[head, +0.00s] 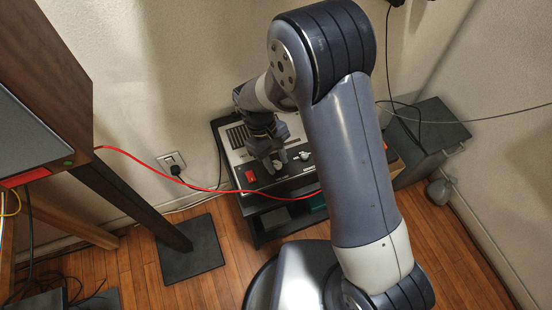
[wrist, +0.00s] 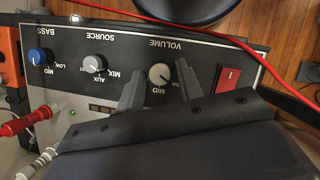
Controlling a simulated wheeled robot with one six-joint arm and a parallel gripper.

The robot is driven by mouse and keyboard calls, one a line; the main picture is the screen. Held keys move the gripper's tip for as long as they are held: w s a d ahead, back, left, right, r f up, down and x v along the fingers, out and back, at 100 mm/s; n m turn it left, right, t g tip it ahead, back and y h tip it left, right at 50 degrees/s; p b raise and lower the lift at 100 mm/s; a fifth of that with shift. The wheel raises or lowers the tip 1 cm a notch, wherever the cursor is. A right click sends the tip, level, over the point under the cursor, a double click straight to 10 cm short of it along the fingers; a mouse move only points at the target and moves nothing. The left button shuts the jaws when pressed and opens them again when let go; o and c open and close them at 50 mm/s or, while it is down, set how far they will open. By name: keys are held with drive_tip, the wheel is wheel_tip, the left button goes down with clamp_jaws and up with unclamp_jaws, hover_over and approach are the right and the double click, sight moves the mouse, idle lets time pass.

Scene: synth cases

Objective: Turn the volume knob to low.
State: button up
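The volume knob (wrist: 160,75) is a pale round knob on the dark front panel, under the word VOLUME, with MID and LOW marks beside it. The wrist view shows the panel upside down. I cannot read clearly where its pointer stands. My gripper (wrist: 159,69) is open, with one grey finger on each side of the knob and a narrow gap showing on both sides. In the head view my gripper (head: 273,164) reaches down to the front panel of the device (head: 238,158), and the knob is mostly hidden by the fingers.
A red rocker switch (wrist: 229,78) sits close beside one finger. A source knob (wrist: 94,65) and a blue bass knob (wrist: 40,57) are on the other side. A red cable (head: 200,187) hangs across the front of the device. A dark box (head: 428,135) stands at right.

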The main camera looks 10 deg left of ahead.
drive_tip(key=shift+o, duration=0.7)
drive_tip(key=v, duration=1.1)
drive_tip(key=shift+p, duration=0.3)
drive_tip(key=shift+d+f, duration=0.15)
drive_tip(key=x, duration=1)
drive_tip(key=shift+s+f+b, duration=0.1)
drive_tip(key=shift+f+b, duration=0.15)
drive_tip(key=shift+b, duration=0.1)
drive_tip(key=shift+r, duration=0.1)
